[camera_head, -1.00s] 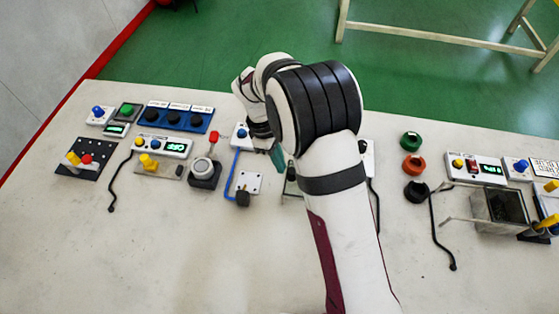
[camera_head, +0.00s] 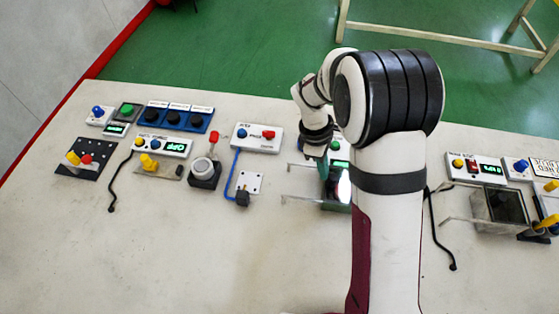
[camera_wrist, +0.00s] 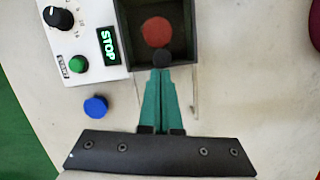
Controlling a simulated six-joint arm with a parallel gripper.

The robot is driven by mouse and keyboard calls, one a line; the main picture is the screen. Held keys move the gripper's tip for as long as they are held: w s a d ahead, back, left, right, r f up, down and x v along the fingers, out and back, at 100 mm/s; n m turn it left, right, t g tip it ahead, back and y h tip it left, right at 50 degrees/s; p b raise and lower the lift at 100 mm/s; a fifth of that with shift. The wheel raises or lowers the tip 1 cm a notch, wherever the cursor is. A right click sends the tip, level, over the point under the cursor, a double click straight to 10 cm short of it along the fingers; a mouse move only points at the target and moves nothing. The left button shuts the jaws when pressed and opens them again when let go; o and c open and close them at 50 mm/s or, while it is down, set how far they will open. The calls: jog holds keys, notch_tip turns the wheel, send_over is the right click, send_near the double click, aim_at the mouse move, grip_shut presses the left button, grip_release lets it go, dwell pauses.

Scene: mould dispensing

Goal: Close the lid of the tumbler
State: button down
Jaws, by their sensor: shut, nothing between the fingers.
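The tumbler is a dark open-topped box (camera_wrist: 184,15) beside a white control panel in the wrist view. A red disc (camera_wrist: 157,32) lies inside it. Thin pale lines (camera_wrist: 195,108) beside the box look like the edge of a clear lid swung open. In the head view the tumbler (camera_head: 336,207) is partly hidden by my arm, with thin lid arms (camera_head: 300,165) reaching left. My gripper (camera_wrist: 161,72) has teal fingers, shut together and empty, at the box's near edge.
The white panel (camera_wrist: 88,18) has a black knob, a green button and a display reading STOP. A blue round piece (camera_wrist: 95,107) lies beside it. A similar box (camera_head: 500,205) stands at the right. The front of the table (camera_head: 150,265) is clear.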

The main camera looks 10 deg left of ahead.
jog(key=shift+d, duration=0.15)
jog(key=w+a+r, duration=0.1)
jog(key=a+r, duration=0.6)
jog(key=r, duration=0.3)
jog(key=s+d+r+m+y, duration=0.1)
jog(key=s+d+r+m, duration=0.2)
jog(key=s+d+m, duration=0.4)
jog(key=s+d+r+m+y, duration=0.2)
jog(key=s+r+m, duration=0.25)
jog(key=s, duration=0.35)
jog(key=s+d+f+m+y, duration=0.1)
jog(key=s+f+m, duration=0.2)
jog(key=s+m, duration=0.6)
jog(key=shift+s+y, duration=0.3)
jog(key=shift+s, duration=0.85)
